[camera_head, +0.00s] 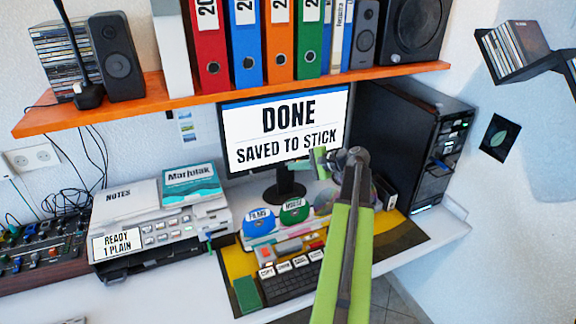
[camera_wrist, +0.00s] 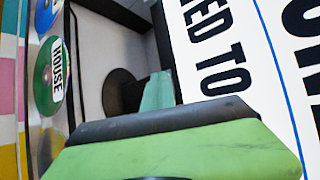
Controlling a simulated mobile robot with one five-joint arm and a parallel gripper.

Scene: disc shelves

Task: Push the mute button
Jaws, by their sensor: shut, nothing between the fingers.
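I cannot make out any button labelled mute. A mixer (camera_head: 42,248) with several small knobs and coloured buttons lies at the far left, cut off by the picture edge. Other small buttons show on the printer (camera_head: 165,232). My gripper (camera_head: 320,162) is shut and empty, raised in front of the lower part of the monitor (camera_head: 285,115), which reads "DONE SAVED TO STICK". In the wrist view my gripper (camera_wrist: 157,92) shows close up, with the monitor's screen (camera_wrist: 225,50) to its right.
Blue and green discs (camera_head: 293,210) stand below the monitor, behind a keyboard (camera_head: 290,279). A black computer tower (camera_head: 400,140) stands to the right. An orange shelf (camera_head: 160,103) with binders and speakers hangs above.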

